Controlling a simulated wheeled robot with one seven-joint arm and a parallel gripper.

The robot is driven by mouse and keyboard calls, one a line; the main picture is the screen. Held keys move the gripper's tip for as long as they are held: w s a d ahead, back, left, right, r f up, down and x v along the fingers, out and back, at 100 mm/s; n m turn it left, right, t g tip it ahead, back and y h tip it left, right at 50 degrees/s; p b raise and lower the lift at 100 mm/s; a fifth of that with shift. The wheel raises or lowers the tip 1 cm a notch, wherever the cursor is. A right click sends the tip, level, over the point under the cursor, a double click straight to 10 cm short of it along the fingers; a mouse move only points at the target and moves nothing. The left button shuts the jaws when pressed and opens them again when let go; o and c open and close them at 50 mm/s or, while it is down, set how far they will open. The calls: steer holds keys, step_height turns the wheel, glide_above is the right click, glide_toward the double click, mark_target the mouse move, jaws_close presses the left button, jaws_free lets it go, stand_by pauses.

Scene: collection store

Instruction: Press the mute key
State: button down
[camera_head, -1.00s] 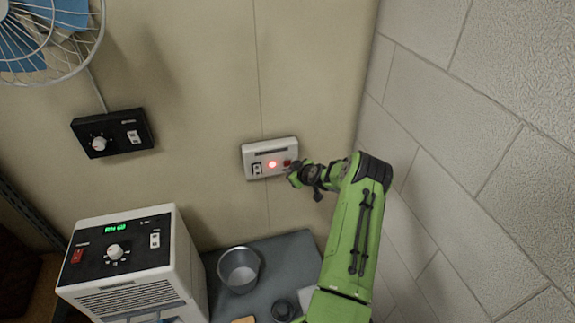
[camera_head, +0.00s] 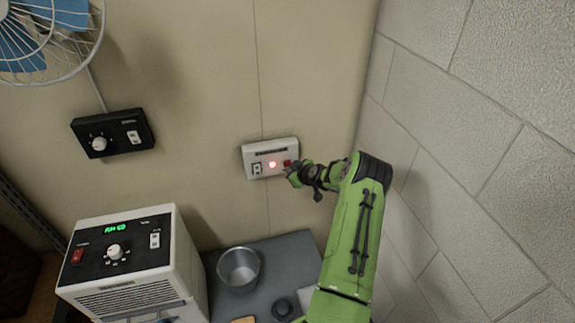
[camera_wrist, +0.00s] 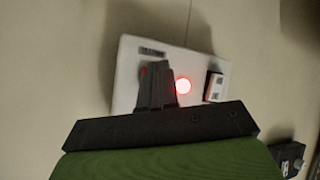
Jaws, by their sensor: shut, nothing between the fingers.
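A white alarm panel (camera_head: 250,150) is fixed to the wall. It carries a white rocker switch (camera_head: 257,169) at its left, a glowing red lamp (camera_head: 272,164) in the middle and a small red key (camera_head: 287,163) at its right. No mute label is readable. My gripper (camera_head: 289,173) is shut and empty, with its tips at the panel's lower right, close to the red key. In the wrist view my gripper (camera_wrist: 153,66) lies over the panel (camera_wrist: 127,65), partly covering the red key (camera_wrist: 143,71); whether it touches is unclear. The lamp (camera_wrist: 183,86) and rocker (camera_wrist: 215,87) are uncovered there.
A black control box (camera_head: 113,134) and a fan (camera_head: 40,35) are on the wall at left. A white dehumidifier-like unit (camera_head: 190,262) stands below. A metal cup (camera_head: 239,268) stands on the grey table (camera_head: 285,250). A block wall (camera_head: 470,160) rises close to my arm's right.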

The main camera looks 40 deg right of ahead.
steer(key=shift+w+d+f+b, duration=0.1)
steer(key=shift+w+d+b, duration=0.2)
steer(key=shift+b, duration=0.55)
steer(key=shift+a, duration=0.1)
steer(key=shift+w+d+b, duration=0.25)
steer(key=shift+w+b, duration=0.2)
steer(key=shift+b, duration=0.15)
stand_by(0.4)
steer(key=shift+s, duration=0.1)
steer(key=shift+s+a, duration=0.45)
steer(key=shift+s, duration=0.2)
steer(key=s+a, duration=0.1)
steer(key=s, duration=0.1)
steer(key=s+a+b, duration=0.1)
steer(key=s, duration=0.1)
steer(key=shift+s+a+b, duration=0.2)
steer(key=shift+b, duration=0.1)
stand_by(0.8)
